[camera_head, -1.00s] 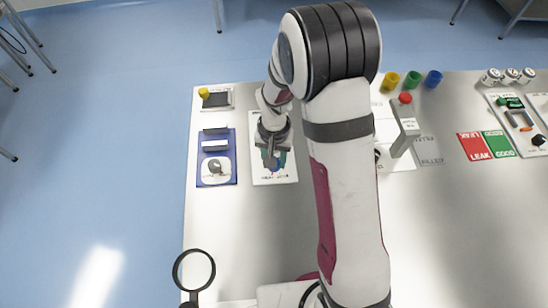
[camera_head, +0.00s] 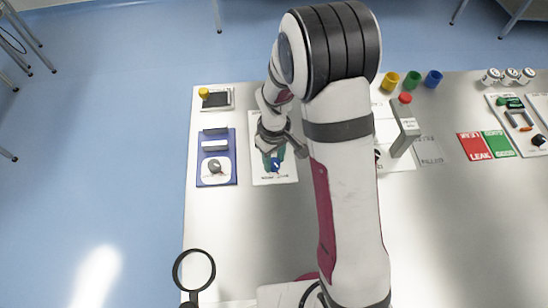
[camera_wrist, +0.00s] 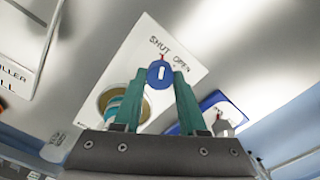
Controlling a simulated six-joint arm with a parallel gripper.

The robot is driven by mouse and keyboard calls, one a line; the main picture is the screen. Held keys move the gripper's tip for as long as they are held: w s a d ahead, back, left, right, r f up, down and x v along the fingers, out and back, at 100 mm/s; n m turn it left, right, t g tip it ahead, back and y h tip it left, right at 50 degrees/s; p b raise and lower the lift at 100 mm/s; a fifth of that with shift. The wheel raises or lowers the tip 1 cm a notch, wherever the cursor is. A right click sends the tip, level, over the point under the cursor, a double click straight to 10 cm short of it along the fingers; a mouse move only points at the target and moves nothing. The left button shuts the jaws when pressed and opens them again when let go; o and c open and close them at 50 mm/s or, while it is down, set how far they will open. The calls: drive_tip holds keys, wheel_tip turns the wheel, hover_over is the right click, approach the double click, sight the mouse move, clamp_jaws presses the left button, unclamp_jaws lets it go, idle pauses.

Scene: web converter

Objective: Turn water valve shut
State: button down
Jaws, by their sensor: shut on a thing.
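The valve is a round blue knob (camera_wrist: 160,74) with a white bar, on a white panel (camera_wrist: 190,58) printed SHUT and OPEN. In the wrist view my gripper (camera_wrist: 160,82) has its two green fingers on either side of the knob, shut on it. The white bar points toward the lettered side, near a small red mark by SHUT; I cannot tell its exact alignment. In the head view the panel (camera_head: 286,176) lies at the left of the table, with my gripper (camera_head: 273,160) over it and hiding much of it.
A blue-framed board (camera_head: 218,181) lies just left of the valve panel. A box with a yellow button (camera_head: 204,92) is behind it. A grey stand with a red top (camera_head: 404,125) rises to the right. A magnifier (camera_head: 194,270) stands near the front left.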

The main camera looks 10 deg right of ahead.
sight(274, 163)
drive_tip(key=shift+n, duration=0.9)
drive_tip(key=shift+c, duration=2.3)
unclamp_jaws()
wheel_tip(274, 163, up, 16)
